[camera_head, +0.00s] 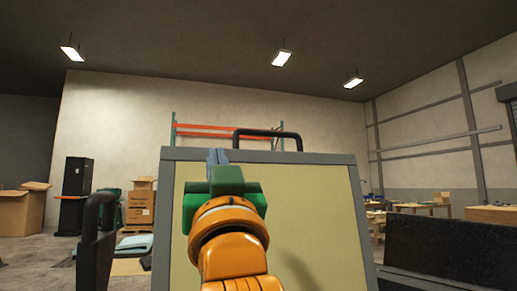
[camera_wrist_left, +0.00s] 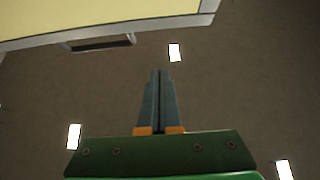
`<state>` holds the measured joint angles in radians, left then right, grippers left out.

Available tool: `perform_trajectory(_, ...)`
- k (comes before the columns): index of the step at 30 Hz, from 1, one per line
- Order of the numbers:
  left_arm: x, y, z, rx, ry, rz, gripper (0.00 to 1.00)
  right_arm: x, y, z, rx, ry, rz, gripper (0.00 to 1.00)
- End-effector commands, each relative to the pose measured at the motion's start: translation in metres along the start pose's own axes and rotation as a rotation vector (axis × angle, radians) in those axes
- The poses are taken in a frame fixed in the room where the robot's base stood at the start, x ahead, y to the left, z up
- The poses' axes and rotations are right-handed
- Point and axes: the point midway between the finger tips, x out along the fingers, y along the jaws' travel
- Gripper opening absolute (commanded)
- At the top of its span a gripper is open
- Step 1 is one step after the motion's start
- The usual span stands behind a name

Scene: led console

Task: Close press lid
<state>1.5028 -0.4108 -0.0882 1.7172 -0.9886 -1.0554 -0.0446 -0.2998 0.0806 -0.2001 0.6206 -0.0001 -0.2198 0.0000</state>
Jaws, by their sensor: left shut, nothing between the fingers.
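The press lid (camera_head: 310,215) stands raised in front of me, a pale yellow panel in a grey frame. Its black handle (camera_head: 268,133) sticks up from the top edge. My left gripper (camera_head: 217,156) is shut and empty, in front of the panel's upper left part, with its fingertips near the top edge and left of the handle. In the left wrist view the shut fingers (camera_wrist_left: 159,76) point up, below the lid's yellow panel (camera_wrist_left: 90,18) and handle (camera_wrist_left: 98,43), with a gap between. The press base is not clearly seen. My right gripper is out of view.
A dark handle-like part (camera_head: 97,240) stands left of the lid. A black speckled block (camera_head: 450,248) lies at the lower right. Cardboard boxes (camera_head: 140,207), a dark cabinet (camera_head: 76,190) and tables stand far behind. The space above the lid is clear.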

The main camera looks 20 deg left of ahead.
Motion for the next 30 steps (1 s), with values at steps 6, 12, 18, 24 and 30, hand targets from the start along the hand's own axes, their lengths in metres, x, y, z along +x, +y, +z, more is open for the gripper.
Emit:
perform_trajectory(6,0.053,0.0,-0.006,0.001,-0.004,0.0,0.0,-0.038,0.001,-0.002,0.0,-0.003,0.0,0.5)
perform_trajectory(12,0.077,0.0,0.017,0.0,-0.004,0.001,0.0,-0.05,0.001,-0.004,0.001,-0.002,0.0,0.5)
perform_trajectory(18,0.084,0.0,0.028,0.0,-0.002,0.001,0.0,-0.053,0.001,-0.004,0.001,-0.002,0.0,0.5)
perform_trajectory(24,0.083,0.0,0.029,0.0,-0.001,0.001,0.0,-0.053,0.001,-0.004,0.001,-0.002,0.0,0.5)
perform_trajectory(30,0.087,-0.002,0.03,0.0,-0.009,0.0,0.0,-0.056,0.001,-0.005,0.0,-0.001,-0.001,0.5)
